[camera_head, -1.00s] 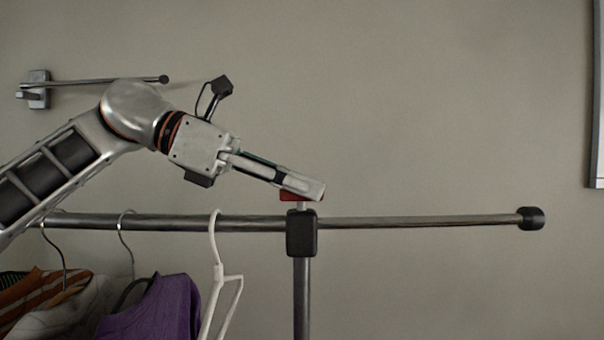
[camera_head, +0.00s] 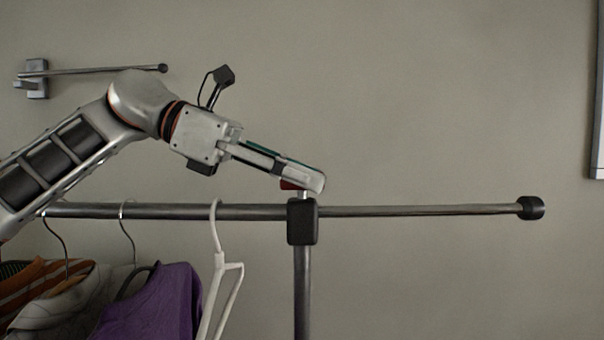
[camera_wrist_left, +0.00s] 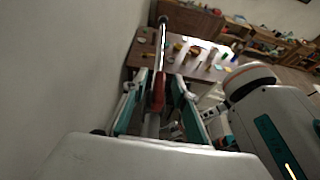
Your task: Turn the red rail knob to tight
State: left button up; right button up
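The red rail knob (camera_head: 288,185) sits on top of the black clamp block (camera_head: 302,221), where the upright post meets the horizontal rail (camera_head: 420,211). My left gripper (camera_head: 312,180) is over the knob from the left, tilted downward, and its near finger hides much of the knob in the head view. In the left wrist view the knob (camera_wrist_left: 158,92) is a long red shape between the two fingers of my left gripper (camera_wrist_left: 158,83). Gaps show on both sides of it, so the fingers look open around it.
A white hanger (camera_head: 217,250) hangs just left of the post. Clothes, including a purple garment (camera_head: 160,305), hang further left. A wall bracket with a rod (camera_head: 38,80) is behind my arm. The rail's right side is clear to its black end cap (camera_head: 531,208).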

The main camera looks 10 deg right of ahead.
pick_arm(q)
jog(key=v, duration=1.2)
jog(key=shift+f, duration=0.1)
